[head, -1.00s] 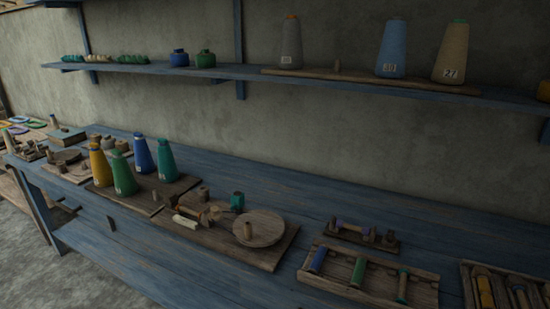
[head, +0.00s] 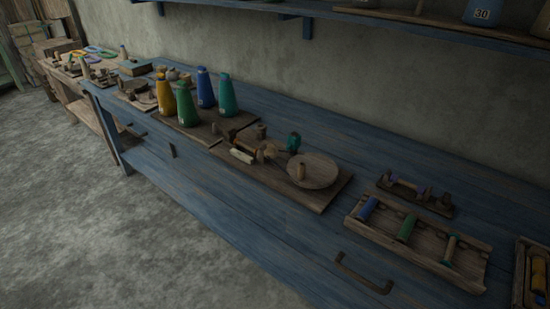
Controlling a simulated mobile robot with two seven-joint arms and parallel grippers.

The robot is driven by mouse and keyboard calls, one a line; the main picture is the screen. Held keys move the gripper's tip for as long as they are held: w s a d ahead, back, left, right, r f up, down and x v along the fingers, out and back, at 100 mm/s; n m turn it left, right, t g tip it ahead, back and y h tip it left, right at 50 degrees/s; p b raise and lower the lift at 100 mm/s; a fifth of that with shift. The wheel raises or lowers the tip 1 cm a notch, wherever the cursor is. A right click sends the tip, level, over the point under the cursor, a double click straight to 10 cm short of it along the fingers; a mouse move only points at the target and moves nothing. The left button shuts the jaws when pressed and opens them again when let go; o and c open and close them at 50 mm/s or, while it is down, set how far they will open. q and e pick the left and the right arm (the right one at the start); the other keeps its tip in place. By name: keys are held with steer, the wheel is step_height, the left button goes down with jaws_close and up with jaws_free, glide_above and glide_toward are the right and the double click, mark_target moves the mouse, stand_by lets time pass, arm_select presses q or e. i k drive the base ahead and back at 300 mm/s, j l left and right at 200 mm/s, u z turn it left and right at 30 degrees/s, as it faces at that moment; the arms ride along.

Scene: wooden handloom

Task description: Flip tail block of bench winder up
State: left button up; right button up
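The bench winder (head: 325,194) stands on the blue bench, right of the picture's middle. It has a flat wooden base, a large round wooden wheel (head: 313,171) and an upright wooden handle (head: 300,172) on the wheel. Left of the wheel are small wooden blocks (head: 260,131), a pale cylinder (head: 242,156) and a teal piece (head: 294,142). The parts are small and dark, so I cannot tell which one is the tail block or how it is tilted. Neither of my grippers is in view.
Yellow, green and blue cones (head: 166,99) stand on a board left of the winder. A bobbin tray (head: 420,240) and a small rack (head: 415,194) lie to the right. A dark handle (head: 364,273) is on the bench front. The floor (head: 150,235) in front is clear.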

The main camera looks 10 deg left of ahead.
mark_target(229, 134)
steer(key=i+j+z, duration=0.2)
steer(key=j, duration=0.35)
steer(key=i+j+z, duration=0.15)
steer(key=j, duration=0.45)
steer(key=j+z, duration=0.2)
steer(key=j, duration=0.35)
steer(key=i+j+z, duration=0.15)
steer(key=j, duration=0.5)
